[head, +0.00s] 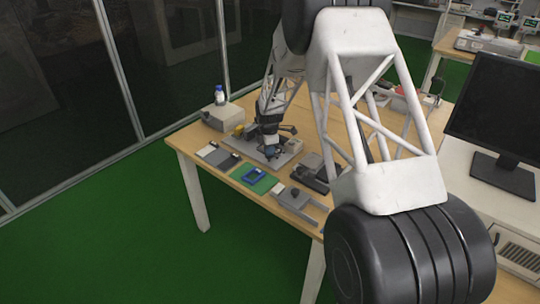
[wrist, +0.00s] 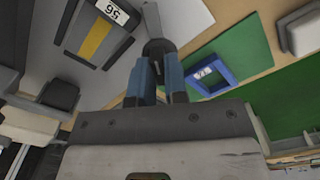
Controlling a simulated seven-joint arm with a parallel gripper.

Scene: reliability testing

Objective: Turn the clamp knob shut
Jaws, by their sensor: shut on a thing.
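My gripper (wrist: 159,82) shows in the wrist view as two blue fingers. They are shut on the dark round clamp knob (wrist: 157,48), one finger on each side of it. A grey bar (wrist: 152,18) extends from the knob toward the top of the picture. The fingers hide the knob's near side, and I cannot tell how far it is turned. In the head view my gripper (head: 271,152) is low over the grey base plate (head: 288,152) on the wooden table. There the knob is too small and covered to make out.
A blue frame (wrist: 209,73) lies on a green mat (wrist: 240,50), right of the fingers. A grey block with a yellow stripe (wrist: 95,38) is at the left. A white box (head: 222,116) bears a bottle (head: 219,96). A grey fixture (head: 296,198) is near the table's front edge.

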